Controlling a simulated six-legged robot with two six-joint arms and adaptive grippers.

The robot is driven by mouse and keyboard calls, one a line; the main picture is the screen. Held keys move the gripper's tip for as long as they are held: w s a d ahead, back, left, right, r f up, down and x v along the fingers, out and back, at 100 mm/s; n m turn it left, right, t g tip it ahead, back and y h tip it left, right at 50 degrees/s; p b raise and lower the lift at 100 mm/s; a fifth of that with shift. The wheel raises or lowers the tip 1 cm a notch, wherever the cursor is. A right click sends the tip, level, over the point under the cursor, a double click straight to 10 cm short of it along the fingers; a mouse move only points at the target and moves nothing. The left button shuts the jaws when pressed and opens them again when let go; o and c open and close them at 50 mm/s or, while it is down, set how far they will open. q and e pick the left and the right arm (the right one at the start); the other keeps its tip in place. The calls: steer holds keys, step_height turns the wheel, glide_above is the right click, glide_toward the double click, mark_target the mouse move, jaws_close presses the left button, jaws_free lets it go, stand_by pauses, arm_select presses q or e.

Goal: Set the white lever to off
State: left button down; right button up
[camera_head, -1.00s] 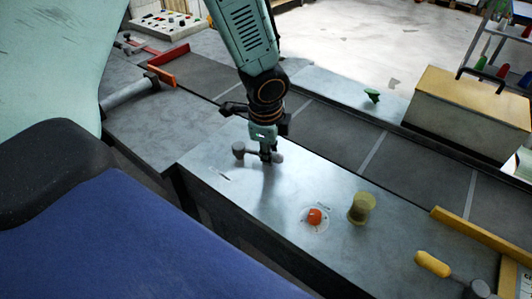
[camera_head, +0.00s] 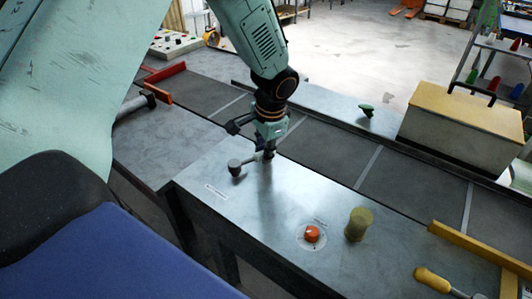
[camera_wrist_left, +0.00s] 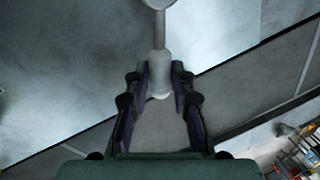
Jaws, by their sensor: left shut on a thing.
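The white lever, greyish in this light, has a round hub (camera_head: 235,168) on the grey metal bench top. Its arm runs right and slightly away from the hub, towards the conveyor. My left gripper (camera_head: 267,154) is shut on the outer end of the lever, low over the bench. In the left wrist view the lever's handle (camera_wrist_left: 160,70) lies between the two fingers, and its rod runs up to the hub at the top edge. A small label (camera_head: 215,191) lies near the hub; its text is too small to read. My right gripper is not in view.
An orange button (camera_head: 312,233) and an olive spool-shaped post (camera_head: 358,224) stand to the right on the bench. A yellow handle (camera_head: 433,278) is at the lower right. The dark conveyor (camera_head: 325,150) runs behind, with a tan-topped box (camera_head: 465,108) beyond it.

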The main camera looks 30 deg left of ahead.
arm_select(q)
steer(key=shift+a+f+n, duration=0.15)
steer(key=shift+a+n, duration=0.05)
steer(key=shift+n, duration=0.2)
steer(key=c, duration=1.6)
jaws_free()
steer(key=o, duration=0.5)
steer(key=shift+w+a, duration=0.1)
steer(key=shift+a, duration=0.05)
steer(key=shift+c, duration=0.2)
steer(key=shift+r, duration=0.6)
step_height(320, 180, up, 11)
steer(key=d, duration=0.2)
steer(key=shift+s+f, duration=0.15)
steer(key=shift+s, duration=0.3)
